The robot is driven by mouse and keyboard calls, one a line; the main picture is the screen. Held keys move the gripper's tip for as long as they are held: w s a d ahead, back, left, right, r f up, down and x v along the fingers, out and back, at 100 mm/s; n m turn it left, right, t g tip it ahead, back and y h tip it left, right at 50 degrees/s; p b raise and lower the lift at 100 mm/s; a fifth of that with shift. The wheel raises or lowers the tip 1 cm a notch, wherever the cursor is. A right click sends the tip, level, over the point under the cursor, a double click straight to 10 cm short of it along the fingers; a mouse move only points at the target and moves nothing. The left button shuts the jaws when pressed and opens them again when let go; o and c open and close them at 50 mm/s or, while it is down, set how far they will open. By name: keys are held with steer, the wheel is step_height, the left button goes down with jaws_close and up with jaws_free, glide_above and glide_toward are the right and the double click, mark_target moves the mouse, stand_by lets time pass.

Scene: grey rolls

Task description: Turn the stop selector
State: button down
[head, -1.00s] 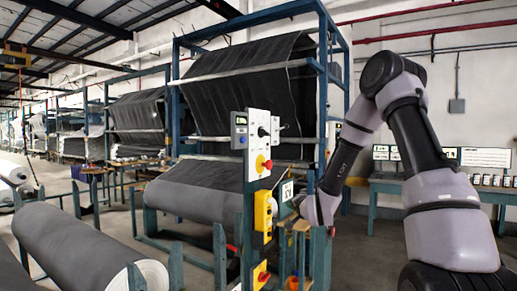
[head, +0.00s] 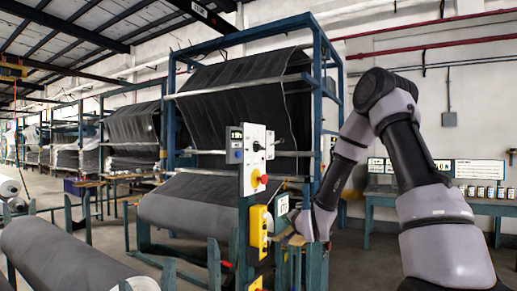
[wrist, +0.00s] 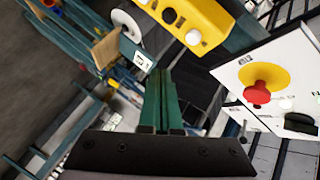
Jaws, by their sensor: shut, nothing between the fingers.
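A white control panel (head: 252,160) stands upright on a blue-green post in the head view. It carries a black selector knob (head: 257,146) and, below it, a red knob on a yellow disc (head: 259,180). In the wrist view the panel (wrist: 280,62) is tilted at the right, with the red knob (wrist: 257,92) and a black knob (wrist: 301,123) near the lower right edge. My gripper (wrist: 162,78) shows green fingers closed together and empty, left of the panel and apart from both knobs. In the head view my wrist is right of and below the panel; the fingertips are hard to make out there.
A yellow button box (head: 258,232) hangs below the panel; it also shows in the wrist view (wrist: 190,22). A blue rack (head: 318,110) with dark fabric stands behind. A large grey roll (head: 65,255) lies at the left. A bench (head: 375,200) stands behind my arm.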

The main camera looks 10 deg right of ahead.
mark_target(262, 146)
steer(key=c, duration=1.1)
jaws_free()
steer(key=o, duration=1)
steer(key=d, duration=0.1)
steer(key=d+f+m+h, duration=0.1)
steer(key=d+m+g, duration=0.1)
steer(key=shift+w+f+h, duration=0.25)
steer(key=shift+w+h, duration=0.05)
steer(key=shift+w, duration=0.05)
steer(key=s+d+f+m+g+h, duration=0.1)
steer(key=d+f+m+g, duration=0.2)
steer(key=d+m+g, duration=0.3)
steer(key=a+r+m+t+y, duration=0.1)
steer(key=a+r+m+y, duration=0.3)
steer(key=r, duration=0.7)
steer(key=w+a+r+m+t+y, duration=0.1)
steer(key=a+r+m+y, duration=0.1)
steer(key=r+m+y, duration=0.6)
steer(key=a+r+m+y, duration=0.2)
steer(key=a+r+y, duration=0.1)
steer(key=r, duration=1)
steer(key=x, duration=0.9)
steer(key=shift+w+a, duration=0.1)
steer(key=shift+w, duration=0.35)
steer(key=shift+n, duration=0.3)
steer(key=c, duration=1.4)
